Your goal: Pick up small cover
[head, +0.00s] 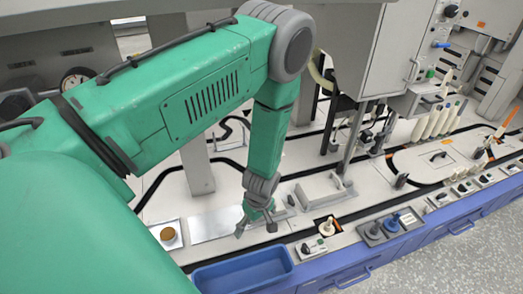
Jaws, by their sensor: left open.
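My left gripper (256,228) hangs down from the green arm near the middle of the view. Its fingers are spread open and nothing shows between them. It is above the work surface, at the right end of a bare metal plate (213,226). A pale grey cover with a raised handle (326,191) lies to the right of the gripper, apart from it. A larger flat white cover with a dark handle (420,162) lies farther right. I cannot tell for sure which is the small cover. My right gripper is not in view.
A blue tray (243,272) sits at the front edge below the gripper. A blue-knobbed fixture (391,222) stands to its right, with white bobbins (436,121) behind. A grey machine housing (375,50) and upright post (354,140) rise behind the grey cover.

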